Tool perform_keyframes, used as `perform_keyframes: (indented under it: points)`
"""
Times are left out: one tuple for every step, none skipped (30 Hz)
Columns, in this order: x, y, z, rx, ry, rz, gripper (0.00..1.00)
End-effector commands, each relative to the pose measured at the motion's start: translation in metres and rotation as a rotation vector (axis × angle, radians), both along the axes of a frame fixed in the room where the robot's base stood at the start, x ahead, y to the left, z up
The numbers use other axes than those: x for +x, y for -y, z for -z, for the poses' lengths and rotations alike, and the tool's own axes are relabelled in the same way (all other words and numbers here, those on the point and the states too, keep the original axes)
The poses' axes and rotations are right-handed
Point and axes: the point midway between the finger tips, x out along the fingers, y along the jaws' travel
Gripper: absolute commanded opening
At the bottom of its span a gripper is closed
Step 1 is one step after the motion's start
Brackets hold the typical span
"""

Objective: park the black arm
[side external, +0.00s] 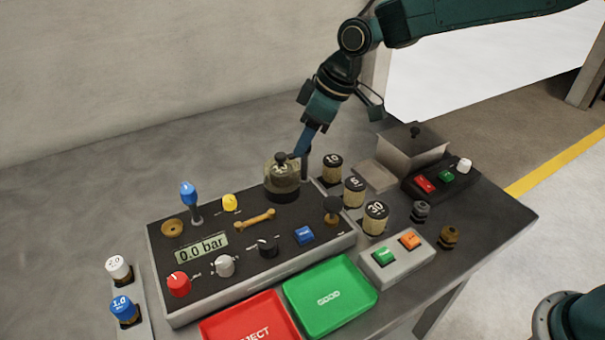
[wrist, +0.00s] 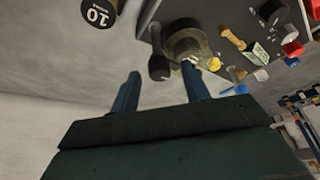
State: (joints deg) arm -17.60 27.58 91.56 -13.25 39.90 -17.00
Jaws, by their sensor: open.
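My gripper (side external: 306,145) points down above the bar. In the wrist view its two blue fingers (wrist: 161,72) are apart, with the bar's tip showing between them. I cannot tell whether either finger touches it.
The panel (side external: 285,250) carries several knobs, a black-topped lever (side external: 332,205) and a 0.0 bar display (side external: 203,247). A green tray (side external: 330,297) and red tray (side external: 250,322) lie in front.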

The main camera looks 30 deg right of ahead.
Motion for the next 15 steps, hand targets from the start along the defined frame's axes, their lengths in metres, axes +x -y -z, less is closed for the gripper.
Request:
perform_keyframes:
  points:
    - [0.0002, -0.0004, 0.001, 0.0, 0.0, 0.0, 0.46]
    - [0.0002, -0.0005, 0.0013, 0.0, 0.0, 0.0, 0.46]
    - [0.0003, -0.0006, 0.0015, 0.0, 0.0, 0.0, 0.46]
    - [0.0003, -0.0006, 0.0015, 0.0, 0.0, 0.0, 0.46]
    - [0.0003, -0.0006, 0.0015, 0.0, 0.0, 0.0, 0.46]
    - [0.0003, -0.0005, 0.0014, 0.0, 0.0, 0.0, 0.46]
    - [0.0003, -0.0005, 0.0014, 0.0, 0.0, 0.0, 0.46]
    - [0.0003, -0.0005, 0.0014, 0.0, 0.0, 0.0, 0.46]
    - [0.0002, -0.0005, 0.0013, 0.0, 0.0, 0.0, 0.42]
    - [0.0002, -0.0005, 0.0013, 0.0, 0.0, 0.0, 0.36]
    - [0.0002, -0.0005, 0.0013, 0.0, 0.0, 0.0, 0.3]
    - [0.0002, -0.0005, 0.0013, 0.0, 0.0, 0.0, 0.23]
    - [0.0002, -0.0005, 0.0013, 0.0, 0.0, 0.0, 0.17]
    - [0.0002, -0.0005, 0.0012, 0.0, 0.0, 0.0, 0.11]
    - [0.0002, -0.0005, 0.0012, 0.0, 0.0, 0.0, 0.03]
